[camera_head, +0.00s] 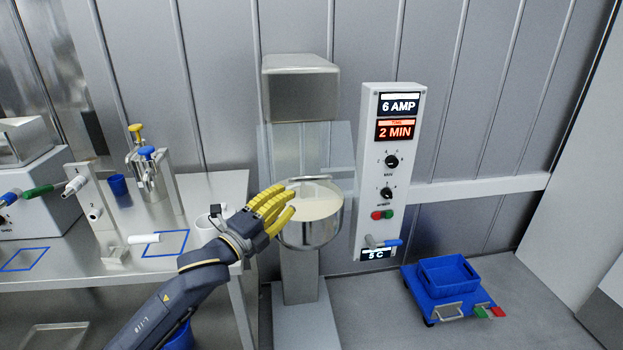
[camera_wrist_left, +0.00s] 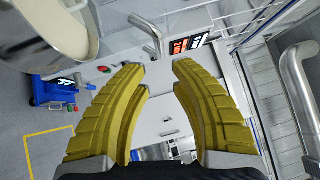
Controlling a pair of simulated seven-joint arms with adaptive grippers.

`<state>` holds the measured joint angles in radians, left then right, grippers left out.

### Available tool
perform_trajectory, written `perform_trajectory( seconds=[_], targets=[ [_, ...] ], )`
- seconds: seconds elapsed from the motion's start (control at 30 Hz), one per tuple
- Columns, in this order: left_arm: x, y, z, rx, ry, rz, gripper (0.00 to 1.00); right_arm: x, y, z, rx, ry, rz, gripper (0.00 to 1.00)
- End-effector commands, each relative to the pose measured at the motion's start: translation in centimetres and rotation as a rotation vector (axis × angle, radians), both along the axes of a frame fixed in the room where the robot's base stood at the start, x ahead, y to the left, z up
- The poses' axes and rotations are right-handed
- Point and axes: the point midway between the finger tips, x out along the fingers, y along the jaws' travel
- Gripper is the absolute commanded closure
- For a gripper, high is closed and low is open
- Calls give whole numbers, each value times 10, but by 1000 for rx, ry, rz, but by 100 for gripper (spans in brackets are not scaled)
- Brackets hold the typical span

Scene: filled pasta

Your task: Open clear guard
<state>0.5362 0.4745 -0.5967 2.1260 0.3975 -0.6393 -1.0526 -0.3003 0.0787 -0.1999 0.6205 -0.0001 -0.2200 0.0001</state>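The clear guard (camera_head: 340,148) is a see-through panel on the mixer, below the mixer's grey head (camera_head: 300,92). It stands around the top of the steel bowl (camera_head: 312,232), which holds a pale content. My left gripper (camera_head: 287,203) is in front of the bowl's left rim in the head view, with yellow fingers pointing right. In the left wrist view the fingers (camera_wrist_left: 160,68) are apart with nothing between them. The bowl (camera_wrist_left: 48,42) fills that view's upper left. I cannot tell whether the gripper touches the guard. My right gripper is not in view.
A control panel (camera_head: 367,160) with dials and buttons stands right of the mixer. A blue crate on a cart (camera_head: 447,296) is on the floor at right. A steel table (camera_head: 140,275) with several containers is at left. A bent metal bar (camera_wrist_left: 152,30) shows beyond the fingers.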

Motion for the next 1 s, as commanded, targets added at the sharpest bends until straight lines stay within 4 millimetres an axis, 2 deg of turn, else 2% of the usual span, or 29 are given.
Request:
perform_trajectory(
  seconds=[0.2,0.5,0.73,1.0],
  targets=[
    [33,-25,6,-1,1,0,77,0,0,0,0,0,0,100],
    [67,-50,12,-1,1,0,77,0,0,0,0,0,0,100],
    [81,-60,14,0,1,1,77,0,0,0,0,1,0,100],
    [85,-64,14,1,1,0,77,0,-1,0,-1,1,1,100]
  ],
)
